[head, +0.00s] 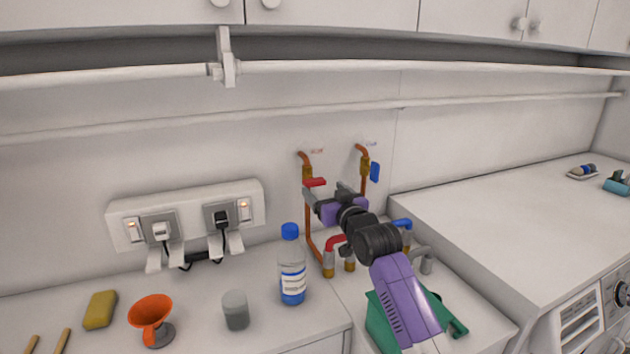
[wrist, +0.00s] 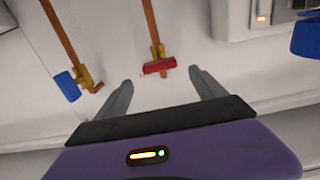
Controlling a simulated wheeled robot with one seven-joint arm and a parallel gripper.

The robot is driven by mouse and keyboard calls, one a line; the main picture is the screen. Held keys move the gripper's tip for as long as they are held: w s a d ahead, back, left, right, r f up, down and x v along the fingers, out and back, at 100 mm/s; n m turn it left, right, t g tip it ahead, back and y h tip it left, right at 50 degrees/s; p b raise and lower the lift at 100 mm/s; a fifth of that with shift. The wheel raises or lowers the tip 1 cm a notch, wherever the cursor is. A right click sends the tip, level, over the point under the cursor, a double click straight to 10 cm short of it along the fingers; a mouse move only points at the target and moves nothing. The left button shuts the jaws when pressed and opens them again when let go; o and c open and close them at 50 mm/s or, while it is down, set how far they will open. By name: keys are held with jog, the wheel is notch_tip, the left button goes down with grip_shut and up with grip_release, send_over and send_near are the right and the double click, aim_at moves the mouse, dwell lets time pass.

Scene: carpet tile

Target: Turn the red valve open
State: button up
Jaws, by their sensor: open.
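The red valve (head: 315,182) is a lever handle on a copper pipe on the back wall. In the head view it lies sideways across the pipe, just above my gripper. In the wrist view the red valve (wrist: 158,66) sits ahead of the fingers, between them and a little beyond their tips. My gripper (wrist: 160,77) is open and empty, its two grey fingers spread apart. It also shows in the head view (head: 326,190), where the purple hand is close to the wall. A blue valve (head: 375,172) is on the pipe to the right, its handle along the pipe; it also shows in the wrist view (wrist: 67,86).
A blue-capped bottle (head: 291,270) stands below and left of my gripper. A socket panel (head: 188,213) is on the wall. A green bin (head: 380,325) is partly behind my arm.

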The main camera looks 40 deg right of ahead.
aim_at(317, 183)
jog(key=shift+p+x, duration=0.65)
jog(key=shift+x, duration=2.95)
jog(key=shift+f, duration=0.1)
jog(key=shift+c, duration=0.2)
jog(key=c, duration=1.3)
